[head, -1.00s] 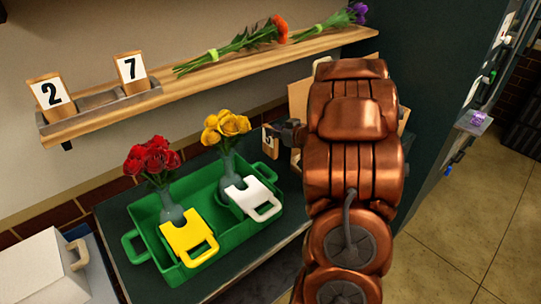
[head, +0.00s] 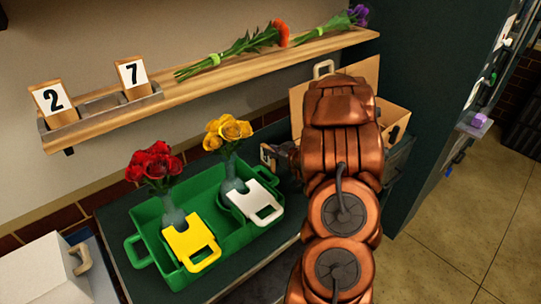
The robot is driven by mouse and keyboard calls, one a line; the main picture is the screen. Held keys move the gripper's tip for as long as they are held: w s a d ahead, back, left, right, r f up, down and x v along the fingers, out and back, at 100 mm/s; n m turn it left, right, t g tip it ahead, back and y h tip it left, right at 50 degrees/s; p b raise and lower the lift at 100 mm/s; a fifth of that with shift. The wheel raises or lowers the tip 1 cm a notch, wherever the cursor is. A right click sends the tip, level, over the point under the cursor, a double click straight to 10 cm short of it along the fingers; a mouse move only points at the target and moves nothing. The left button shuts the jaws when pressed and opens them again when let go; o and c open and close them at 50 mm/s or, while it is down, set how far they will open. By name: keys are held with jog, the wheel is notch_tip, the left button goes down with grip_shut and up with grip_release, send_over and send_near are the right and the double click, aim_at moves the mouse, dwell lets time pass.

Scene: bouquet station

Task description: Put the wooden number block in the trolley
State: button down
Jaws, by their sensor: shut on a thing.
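A small wooden number block (head: 267,156) with a pale face shows just left of my arm; its number is too small and covered to read. My gripper (head: 280,154) is shut on this block, just right of the green tray's back right end. My copper arm hides most of the gripper. Two other wooden number blocks, a "2" (head: 52,101) and a "7" (head: 132,76), stand in a grey holder on the wall shelf. I cannot tell which thing is the trolley; a dark stand top (head: 122,232) lies under the tray.
The green tray (head: 133,250) holds vases with red flowers (head: 152,163) and yellow flowers (head: 226,132), plus yellow and white handled tags. A cardboard box (head: 393,117) stands behind my arm. Bouquets lie on the shelf (head: 200,84). Open floor (head: 465,220) lies to the right.

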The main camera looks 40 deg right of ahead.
aim_at(268, 160)
jog(key=shift+f, duration=1.05)
jog(key=shift+f, duration=0.15)
jog(key=c, duration=1.1)
grip_release()
jog(key=shift+o, duration=0.2)
